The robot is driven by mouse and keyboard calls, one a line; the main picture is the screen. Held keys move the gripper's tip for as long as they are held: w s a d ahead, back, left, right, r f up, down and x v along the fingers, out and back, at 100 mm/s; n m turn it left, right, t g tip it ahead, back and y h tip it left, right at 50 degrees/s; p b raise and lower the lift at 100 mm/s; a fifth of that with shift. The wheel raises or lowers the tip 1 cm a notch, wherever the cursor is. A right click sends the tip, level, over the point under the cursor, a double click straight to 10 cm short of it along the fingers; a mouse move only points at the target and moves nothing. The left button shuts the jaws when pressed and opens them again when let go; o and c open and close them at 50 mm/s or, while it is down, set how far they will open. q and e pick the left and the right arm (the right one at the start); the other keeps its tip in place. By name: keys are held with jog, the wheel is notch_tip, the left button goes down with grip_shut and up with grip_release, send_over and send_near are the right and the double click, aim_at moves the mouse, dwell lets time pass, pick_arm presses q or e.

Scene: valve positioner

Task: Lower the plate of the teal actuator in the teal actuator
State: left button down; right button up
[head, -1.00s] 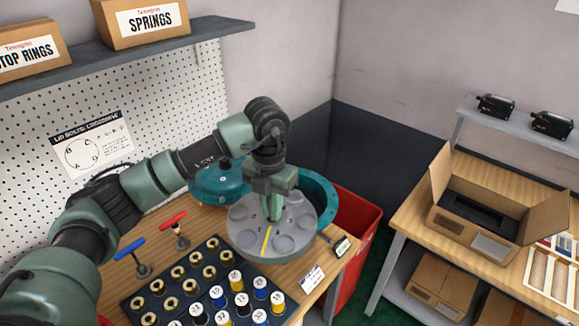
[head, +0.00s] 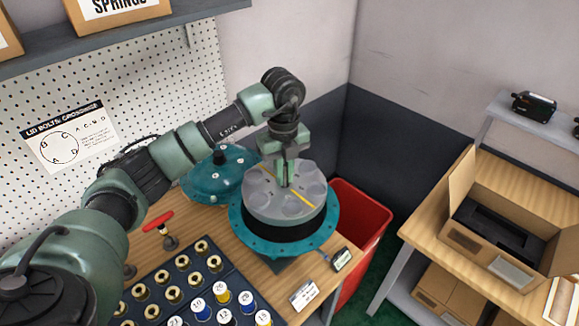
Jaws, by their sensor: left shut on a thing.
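The teal actuator body (head: 239,226) stands on the wooden bench with its bolt-holed flange facing up. The grey round plate (head: 257,203), with shallow round recesses and a yellow stripe, sits over the middle of the flange, with a black band showing below its rim. Whether the plate rests on something inside is hidden. My left gripper (head: 288,182) points down at the plate's centre and is shut on the plate's central part. The teal lid (head: 207,180) lies on the bench behind and left of the body. My right gripper is not in view.
A dark tray (head: 234,269) with brass rings and several coloured numbered springs is in front. A red bin (head: 362,217) is beside the bench. A small gauge (head: 341,259) and a label card lie at the right.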

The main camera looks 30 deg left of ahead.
aim_at(283, 188)
pick_arm(q)
jog(key=shift+s+f+b, duration=0.25)
jog(key=shift+s+b, duration=0.05)
jog(key=shift+s, duration=0.2)
jog(key=shift+w+f, duration=0.1)
jog(key=shift+f, duration=0.25)
jog(key=shift+w+f+b, duration=0.15)
jog(key=shift+f+b, duration=0.15)
jog(key=shift+b, duration=0.05)
jog(key=shift+w+f+b, duration=0.1)
jog(key=shift+f+b, duration=0.25)
jog(key=shift+f, duration=0.45)
jog(key=shift+f+b, duration=1.1)
jog(key=shift+f, duration=0.6)
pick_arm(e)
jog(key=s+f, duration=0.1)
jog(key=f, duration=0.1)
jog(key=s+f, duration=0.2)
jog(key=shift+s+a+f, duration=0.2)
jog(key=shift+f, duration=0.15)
pick_arm(q)
jog(key=shift+f, duration=0.1)
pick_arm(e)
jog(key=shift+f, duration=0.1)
